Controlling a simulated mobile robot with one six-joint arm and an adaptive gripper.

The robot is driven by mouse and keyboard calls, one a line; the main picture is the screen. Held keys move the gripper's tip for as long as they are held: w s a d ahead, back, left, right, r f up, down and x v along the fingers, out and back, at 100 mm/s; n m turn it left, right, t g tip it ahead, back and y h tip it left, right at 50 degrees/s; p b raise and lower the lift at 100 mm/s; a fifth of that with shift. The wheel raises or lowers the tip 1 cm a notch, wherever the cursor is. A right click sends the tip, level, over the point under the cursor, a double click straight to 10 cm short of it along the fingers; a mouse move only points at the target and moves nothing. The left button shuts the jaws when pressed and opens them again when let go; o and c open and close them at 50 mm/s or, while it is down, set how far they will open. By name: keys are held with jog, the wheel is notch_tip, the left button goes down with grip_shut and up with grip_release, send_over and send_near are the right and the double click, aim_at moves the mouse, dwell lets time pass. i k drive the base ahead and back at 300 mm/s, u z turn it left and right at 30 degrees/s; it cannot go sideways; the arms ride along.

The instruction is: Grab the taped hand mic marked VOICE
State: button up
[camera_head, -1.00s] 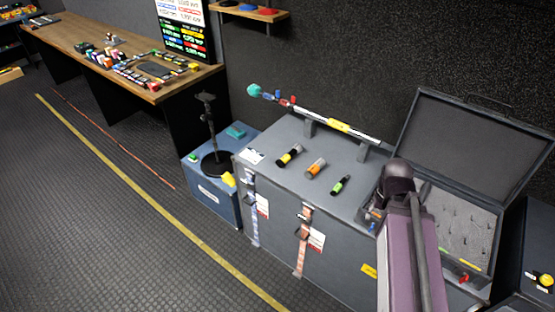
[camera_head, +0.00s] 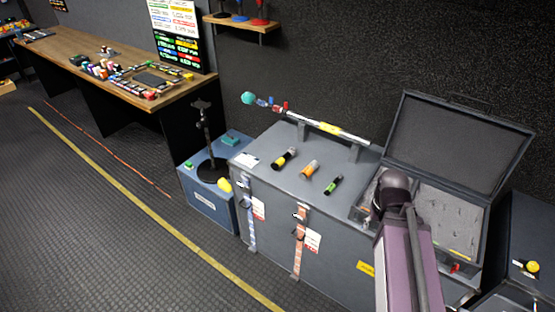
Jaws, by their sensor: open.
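Three small dark cylinders with coloured tape, which look like hand mics, lie apart on top of the grey case (camera_head: 262,172). One has yellow tape (camera_head: 285,158), one orange tape (camera_head: 309,169), one green tape (camera_head: 333,184). No lettering is legible on them, so I cannot tell which is marked VOICE. My purple arm link with its dark joint rises at the lower right, in front of the open case. My gripper is not visible in this view.
A pole with a teal tip (camera_head: 247,97) rests along the back of the grey case. An open foam-lined case (camera_head: 455,150) stands to its right. A blue box (camera_head: 197,207) with a black stand (camera_head: 205,140) is on its left. The floor at front left is clear.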

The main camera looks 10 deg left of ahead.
aim_at(290, 151)
jog(key=z, duration=0.1)
jog(key=i, duration=0.95)
jog(key=u, duration=0.05)
